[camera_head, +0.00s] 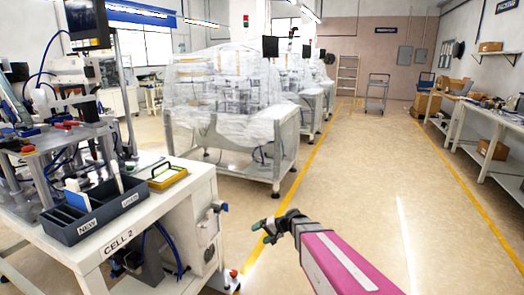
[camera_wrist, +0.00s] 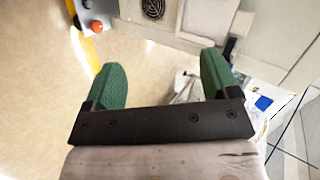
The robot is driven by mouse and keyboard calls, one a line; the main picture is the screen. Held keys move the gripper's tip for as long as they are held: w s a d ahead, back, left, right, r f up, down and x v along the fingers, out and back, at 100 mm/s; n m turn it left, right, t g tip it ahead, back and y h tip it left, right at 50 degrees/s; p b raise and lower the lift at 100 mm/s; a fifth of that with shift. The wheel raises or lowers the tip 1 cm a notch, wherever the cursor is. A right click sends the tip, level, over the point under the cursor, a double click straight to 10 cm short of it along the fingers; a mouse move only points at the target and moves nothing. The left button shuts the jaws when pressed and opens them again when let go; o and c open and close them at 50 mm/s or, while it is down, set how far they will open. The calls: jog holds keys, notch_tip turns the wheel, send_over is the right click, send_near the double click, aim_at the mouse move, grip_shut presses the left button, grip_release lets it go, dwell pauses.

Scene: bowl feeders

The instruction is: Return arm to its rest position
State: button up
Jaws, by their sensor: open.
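My gripper (camera_head: 263,232) is at the end of my magenta and white arm (camera_head: 345,262), which reaches in from the bottom right of the head view. It hangs over the aisle floor, to the right of the CELL 2 bench (camera_head: 120,235) and apart from it. In the wrist view, my gripper (camera_wrist: 161,61) has its two green fingers spread wide with nothing between them. Pale floor and the lower part of a white cabinet show beyond the fingers.
A dark bin (camera_head: 98,212) marked NEW and USED and a yellow tray (camera_head: 165,175) sit on the bench. An orange-red button (camera_wrist: 96,27) is near the floor. A plastic-covered machine (camera_head: 235,105) stands behind. The aisle floor (camera_head: 375,190) is clear up to the right-hand tables (camera_head: 480,125).

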jog(key=s+d+g+h, duration=0.1)
jog(key=s+d+h, duration=0.4)
jog(key=s+d, duration=0.2)
jog(key=s+d+r+g+h, duration=0.1)
jog(key=s+d+h, duration=0.4)
jog(key=d, duration=0.7)
jog(key=shift+s+d+r+n+h, duration=0.2)
jog(key=shift+s+n+h, duration=0.2)
jog(key=shift+s, duration=0.85)
